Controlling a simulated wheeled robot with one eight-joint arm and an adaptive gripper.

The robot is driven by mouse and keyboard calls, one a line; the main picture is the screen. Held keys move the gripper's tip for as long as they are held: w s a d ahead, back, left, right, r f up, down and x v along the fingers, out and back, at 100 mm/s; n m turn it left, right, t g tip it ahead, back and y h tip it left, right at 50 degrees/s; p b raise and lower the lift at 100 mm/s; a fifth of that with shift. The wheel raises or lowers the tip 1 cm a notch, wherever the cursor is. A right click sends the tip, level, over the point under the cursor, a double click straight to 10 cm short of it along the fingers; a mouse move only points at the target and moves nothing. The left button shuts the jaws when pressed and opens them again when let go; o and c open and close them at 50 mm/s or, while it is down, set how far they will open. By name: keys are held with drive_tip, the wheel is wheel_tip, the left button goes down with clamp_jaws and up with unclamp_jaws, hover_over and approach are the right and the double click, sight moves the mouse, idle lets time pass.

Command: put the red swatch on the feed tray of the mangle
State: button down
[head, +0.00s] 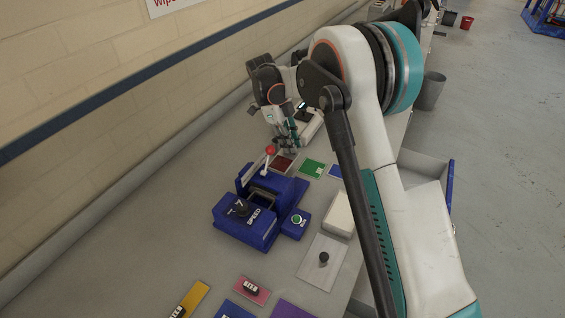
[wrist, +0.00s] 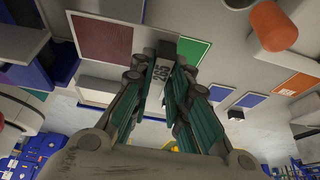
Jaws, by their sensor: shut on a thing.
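A dark red swatch (head: 281,165) shows below my gripper (head: 289,146) in the head view, just behind the blue machine. In the wrist view the red swatch (wrist: 103,40) lies flat-looking at upper left. My gripper (wrist: 161,76) is shut on a small dark block (wrist: 161,72) marked 265. I cannot tell whether this block is joined to the red swatch. The blue machine (head: 247,228), perhaps the mangle, has a SPEED dial and a red-knobbed lever (head: 270,151). I cannot make out its feed tray for certain.
A green swatch (head: 313,168) and a blue one (head: 335,171) lie to the right of the red one. A green-button box (head: 297,221), a white block (head: 338,214) and a pale plate (head: 318,272) stand nearer. Pink (head: 254,289) and yellow (head: 194,297) swatches lie in front.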

sight(284, 161)
drive_tip(key=s+a+f, duration=0.1)
drive_tip(key=s+f, duration=0.1)
drive_tip(key=s+a+f+b, duration=0.1)
drive_tip(key=s, duration=0.1)
drive_tip(key=shift+a, duration=0.35)
drive_tip(key=shift+s+f, duration=0.15)
drive_tip(key=shift+f, duration=0.15)
drive_tip(key=c, duration=1.5)
unclamp_jaws()
drive_tip(key=shift+c, duration=0.2)
